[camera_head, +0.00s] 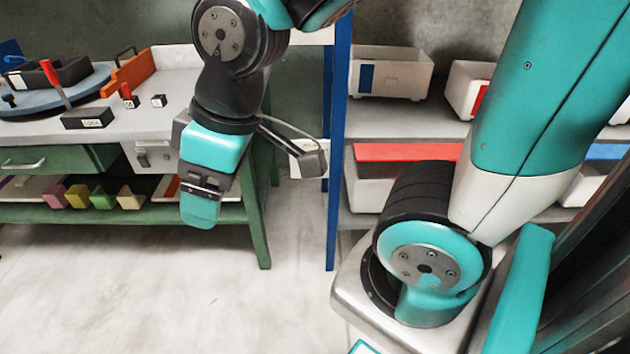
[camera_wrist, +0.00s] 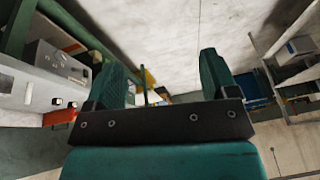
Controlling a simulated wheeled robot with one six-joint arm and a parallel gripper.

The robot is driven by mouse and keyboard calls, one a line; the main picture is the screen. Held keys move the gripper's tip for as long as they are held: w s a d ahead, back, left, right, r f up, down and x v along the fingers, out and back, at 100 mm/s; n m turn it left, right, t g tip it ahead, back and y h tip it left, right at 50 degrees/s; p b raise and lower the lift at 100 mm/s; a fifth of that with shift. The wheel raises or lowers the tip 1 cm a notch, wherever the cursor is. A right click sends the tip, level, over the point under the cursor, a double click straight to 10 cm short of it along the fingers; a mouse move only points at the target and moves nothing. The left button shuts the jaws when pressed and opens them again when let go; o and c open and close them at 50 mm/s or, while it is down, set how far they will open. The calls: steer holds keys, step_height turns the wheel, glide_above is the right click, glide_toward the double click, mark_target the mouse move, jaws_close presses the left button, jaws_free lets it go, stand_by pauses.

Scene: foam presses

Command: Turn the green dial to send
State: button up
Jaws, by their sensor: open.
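I cannot make out a green dial in either view. A grey control box (camera_head: 153,156) with small dark fittings hangs under the front right edge of the workbench; a grey box with small fittings also shows at the left of the wrist view (camera_wrist: 62,66). My gripper (camera_head: 201,208) points down in front of the bench's right end, to the right of the control box and apart from it. In the wrist view its two teal fingers (camera_wrist: 163,78) stand wide apart with nothing between them.
A blue-post rack (camera_head: 337,150) holds white bins. The floor (camera_head: 150,290) in front is clear.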

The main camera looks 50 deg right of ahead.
steer(key=w+d+f+n+t+h+b, duration=0.1)
steer(key=w+d+f+t+h+b, duration=0.3)
steer(key=d+f+b, duration=0.55)
steer(key=w+d+f+n+t+h+b, duration=0.1)
steer(key=w+d+f+h+b, duration=0.35)
steer(key=f+b, duration=0.8)
steer(key=w+d+f+n+t+h+b, duration=0.3)
steer(key=d+f+n+h+b, duration=0.55)
steer(key=d+f+b, duration=1.15)
steer(key=shift+t, duration=0.6)
steer(key=w+d+r+p, duration=0.2)
steer(key=w+d+p, duration=0.1)
steer(key=p, duration=0.1)
steer(key=w+d+r+p, duration=0.2)
steer(key=w+d+p, duration=0.1)
steer(key=p, duration=0.2)
steer(key=w+d+r+p, duration=0.3)
steer(key=p, duration=0.2)
steer(key=shift+w+d, duration=0.1)
steer(key=shift+w, duration=0.25)
steer(key=shift+w+d+f, duration=0.1)
steer(key=shift+w+d, duration=0.2)
steer(key=shift+c, duration=0.4)
